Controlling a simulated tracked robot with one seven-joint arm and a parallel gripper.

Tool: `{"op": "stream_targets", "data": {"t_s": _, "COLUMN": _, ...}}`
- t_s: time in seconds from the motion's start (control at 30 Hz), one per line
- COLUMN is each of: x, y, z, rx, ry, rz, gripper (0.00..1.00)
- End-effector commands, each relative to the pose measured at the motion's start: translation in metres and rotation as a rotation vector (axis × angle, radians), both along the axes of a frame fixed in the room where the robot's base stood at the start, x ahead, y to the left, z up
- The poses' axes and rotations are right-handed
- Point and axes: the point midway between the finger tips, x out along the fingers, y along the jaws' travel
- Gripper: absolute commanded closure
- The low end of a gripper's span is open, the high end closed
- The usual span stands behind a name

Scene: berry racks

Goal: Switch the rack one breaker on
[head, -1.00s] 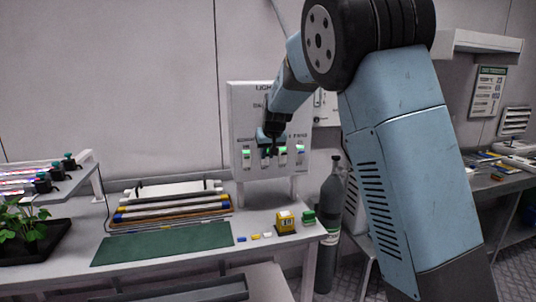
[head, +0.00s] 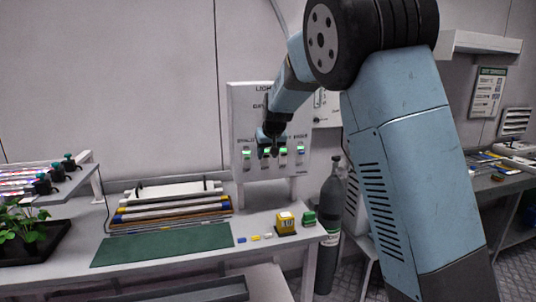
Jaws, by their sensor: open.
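A white breaker panel (head: 243,105) stands upright at the back of the bench, with lettering along its top, partly hidden by my arm. A row of small breaker switches with green-lit marks runs across its lower half. The leftmost switch (head: 246,158) and the rightmost switch (head: 300,156) show clear of my gripper. Which one is rack one cannot be read. My gripper (head: 268,153) is open in front of the panel, over the switches left of the middle, and partly hides them. Whether it touches a switch cannot be told.
A green mat (head: 163,245) lies on the bench, with a stack of tubes and bars (head: 172,205) behind it. A yellow block (head: 286,222) and a green block (head: 309,218) sit at the right end. A grey gas cylinder (head: 330,205) stands beside the bench. A plant tray (head: 40,250) is at left.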

Motion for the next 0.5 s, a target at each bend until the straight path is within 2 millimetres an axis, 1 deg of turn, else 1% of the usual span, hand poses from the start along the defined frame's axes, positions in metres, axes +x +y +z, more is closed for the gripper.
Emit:
{"op": "stream_targets", "data": {"t_s": 0.17, "x": -0.012, "y": -0.003, "z": 0.021, "rx": 0.002, "ry": -0.001, "rz": 0.001, "gripper": 0.55}}
{"op": "stream_targets", "data": {"t_s": 0.5, "x": -0.046, "y": -0.013, "z": 0.075, "rx": 0.002, "ry": -0.002, "rz": 0.001, "gripper": 0.55}}
